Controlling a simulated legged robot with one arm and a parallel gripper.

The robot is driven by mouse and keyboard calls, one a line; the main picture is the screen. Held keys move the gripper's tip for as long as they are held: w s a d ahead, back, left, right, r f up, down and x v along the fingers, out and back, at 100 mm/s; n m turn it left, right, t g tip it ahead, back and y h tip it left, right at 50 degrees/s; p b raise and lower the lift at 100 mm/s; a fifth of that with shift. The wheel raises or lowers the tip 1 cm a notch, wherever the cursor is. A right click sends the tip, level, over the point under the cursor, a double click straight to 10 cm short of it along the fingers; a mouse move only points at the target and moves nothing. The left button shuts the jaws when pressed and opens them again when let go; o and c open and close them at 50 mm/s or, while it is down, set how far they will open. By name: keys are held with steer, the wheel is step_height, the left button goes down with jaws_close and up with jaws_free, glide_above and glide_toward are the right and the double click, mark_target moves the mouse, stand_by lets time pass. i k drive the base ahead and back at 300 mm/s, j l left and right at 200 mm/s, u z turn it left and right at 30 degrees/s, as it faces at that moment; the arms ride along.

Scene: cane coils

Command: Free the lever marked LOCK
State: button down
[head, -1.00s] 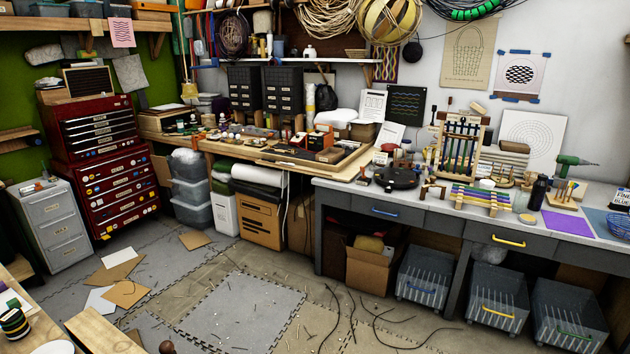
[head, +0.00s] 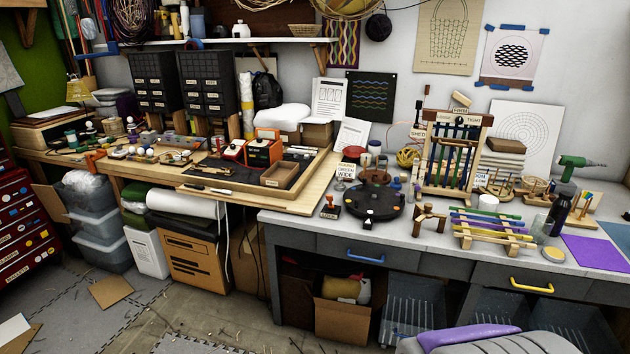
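I cannot make out a lever marked LOCK in the head view. A wooden rack (head: 456,150) with coloured upright strips stands on the grey bench and carries small signs, one reading TIGHT. A black round turntable (head: 375,206) sits left of it, with a small sign (head: 346,172) behind. A small red-handled piece (head: 330,208) stands at the turntable's left, its label too small to read. My gripper is not in view.
The grey bench (head: 300,222) has drawers with blue and yellow handles. Clear bins (head: 410,305) and a cardboard box (head: 342,315) sit beneath. A purple and grey shape (head: 470,338) fills the bottom right. Scraps litter the floor at left.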

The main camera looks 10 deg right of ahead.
mark_target(329, 199)
steer(key=i+j+z, duration=0.1)
steer(key=i, duration=0.45)
steer(key=i+j, duration=0.2)
steer(key=i, duration=0.35)
steer(key=l+z, duration=0.05)
